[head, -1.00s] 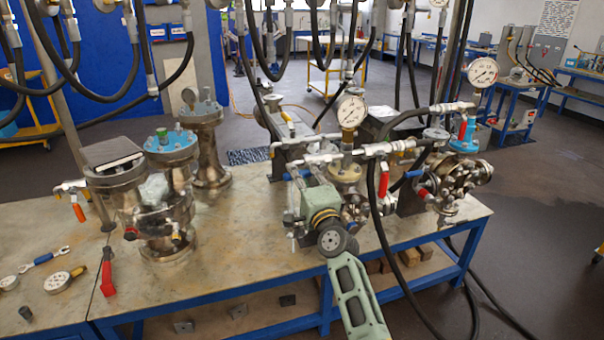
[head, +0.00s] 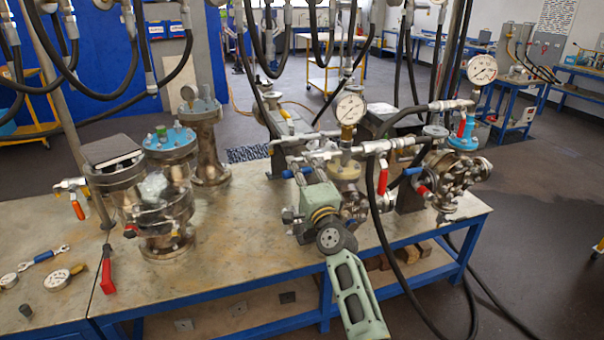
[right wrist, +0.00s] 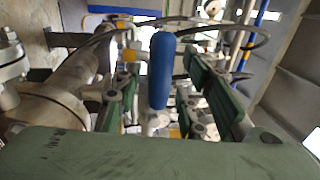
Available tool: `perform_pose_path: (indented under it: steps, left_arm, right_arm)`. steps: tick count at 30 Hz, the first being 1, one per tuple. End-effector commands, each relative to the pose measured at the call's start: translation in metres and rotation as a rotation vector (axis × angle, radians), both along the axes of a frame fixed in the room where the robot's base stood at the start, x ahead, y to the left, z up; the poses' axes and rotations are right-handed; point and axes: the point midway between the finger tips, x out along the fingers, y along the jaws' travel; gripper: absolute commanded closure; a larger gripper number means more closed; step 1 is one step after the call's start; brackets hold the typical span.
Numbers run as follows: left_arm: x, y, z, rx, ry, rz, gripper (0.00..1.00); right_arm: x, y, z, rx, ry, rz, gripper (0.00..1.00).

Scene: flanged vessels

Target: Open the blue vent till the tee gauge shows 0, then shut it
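The blue vent handle (head: 299,172) is on the pipework in front of the middle vessel. In the right wrist view the blue handle (right wrist: 162,70) stands between the two green fingers of my right gripper (right wrist: 160,92), with a gap on each side. My right gripper (head: 298,205) is open; its fingertips are partly hidden among the fittings in the head view. One round gauge (head: 350,108) stands above the middle vessel, and another gauge (head: 482,69) stands above the right vessel. Their needles are too small to read surely. My left gripper is not in view.
Red-handled valves (head: 383,180) sit close to the right of my gripper, and a black hose (head: 378,225) hangs beside it. Flanged vessels (head: 165,205) stand at the left. The bench (head: 245,230) is bare between them.

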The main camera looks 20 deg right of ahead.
Motion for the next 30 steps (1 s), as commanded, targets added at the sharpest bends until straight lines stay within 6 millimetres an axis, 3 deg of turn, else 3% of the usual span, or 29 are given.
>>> perform_pose_path:
  steps: [8, 21, 30]
  left_arm:
    - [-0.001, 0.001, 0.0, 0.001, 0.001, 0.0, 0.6]
    - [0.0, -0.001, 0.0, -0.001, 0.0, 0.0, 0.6]
    - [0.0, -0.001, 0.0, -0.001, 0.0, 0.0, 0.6]
  right_arm:
    - [-0.02, 0.0, -0.004, 0.001, 0.0, 0.0, 0.63]
    - [-0.1, -0.004, -0.021, -0.001, 0.002, -0.001, 0.63]
    - [-0.118, -0.004, -0.023, 0.0, 0.0, 0.0, 0.63]
